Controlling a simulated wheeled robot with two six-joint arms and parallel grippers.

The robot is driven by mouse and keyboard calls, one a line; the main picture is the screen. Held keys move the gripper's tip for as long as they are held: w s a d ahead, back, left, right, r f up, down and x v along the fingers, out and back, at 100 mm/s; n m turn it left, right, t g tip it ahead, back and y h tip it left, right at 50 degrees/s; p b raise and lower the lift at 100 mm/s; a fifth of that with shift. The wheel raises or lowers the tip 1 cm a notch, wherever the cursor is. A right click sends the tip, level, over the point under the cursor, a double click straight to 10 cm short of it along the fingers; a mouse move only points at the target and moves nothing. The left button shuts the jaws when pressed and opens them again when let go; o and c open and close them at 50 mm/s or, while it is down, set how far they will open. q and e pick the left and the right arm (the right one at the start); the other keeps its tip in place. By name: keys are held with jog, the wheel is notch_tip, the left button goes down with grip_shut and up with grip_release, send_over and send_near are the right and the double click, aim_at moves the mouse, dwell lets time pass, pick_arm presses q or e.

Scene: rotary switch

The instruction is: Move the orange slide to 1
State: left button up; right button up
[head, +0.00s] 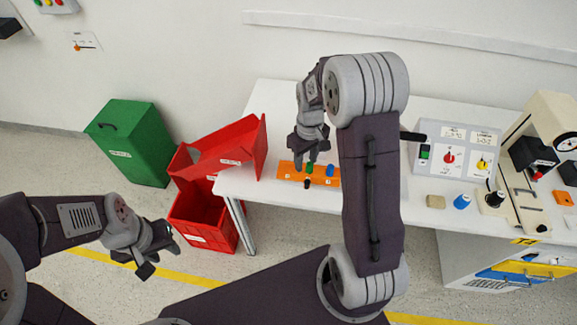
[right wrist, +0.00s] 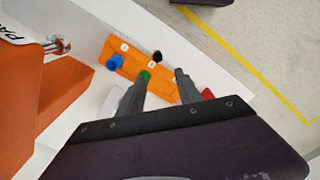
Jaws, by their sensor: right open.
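An orange plate (head: 318,181) lies near the front edge of the white table, with a green knob (head: 309,168), a blue knob (head: 330,170) and a black knob (head: 307,184) on it. In the right wrist view the plate (right wrist: 132,67) carries small white labels, too small to read surely. My right gripper (right wrist: 160,78) is open. One finger overlaps the green knob (right wrist: 145,76); I cannot tell whether they touch. The black knob (right wrist: 157,56) shows just beyond the fingertips. My left gripper (head: 160,259) is open and empty, away from the table at the lower left.
A red bin (head: 205,225) with a raised red part stands left of the table (head: 272,112), and a green box (head: 130,142) farther left. A grey switch panel (head: 456,150) and a beige machine stand at the right. A tan block (head: 435,201) and blue knob (head: 461,201) sit before the panel.

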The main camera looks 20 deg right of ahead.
aim_at(308, 182)
jog(key=f, duration=0.3)
jog(key=s+f, duration=0.1)
jog(key=f, duration=0.5)
jog(key=shift+s+d, duration=0.2)
jog(key=shift+d, duration=0.1)
grip_shut()
dwell(1.1)
